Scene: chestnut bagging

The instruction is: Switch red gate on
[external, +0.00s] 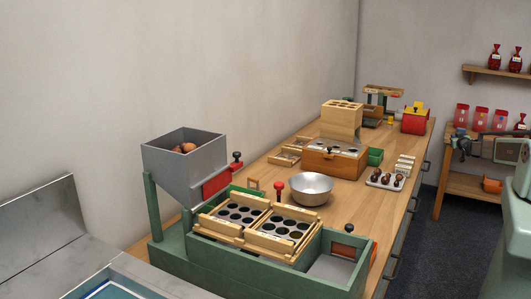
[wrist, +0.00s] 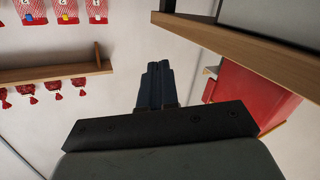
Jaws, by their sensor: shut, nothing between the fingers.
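The red gate (external: 216,183) is a red plate on the lower right side of the grey metal hopper (external: 178,160) in the external view. A black knob (external: 237,156) on a short red stem stands beside it. Brown chestnuts (external: 184,147) lie in the hopper. My gripper (wrist: 154,78) shows in the wrist view with its dark fingers together and nothing between them. In the external view my pale arm is at the right edge, far from the hopper. The gate is not recognisable in the wrist view.
A green base below the hopper holds two wooden-framed trays with round holes (external: 262,239). A steel bowl (external: 311,188) and a red-knobbed lever (external: 278,189) stand behind them. Wooden boxes are farther back on the bench. A shelf with red bags (wrist: 60,70) shows in the wrist view.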

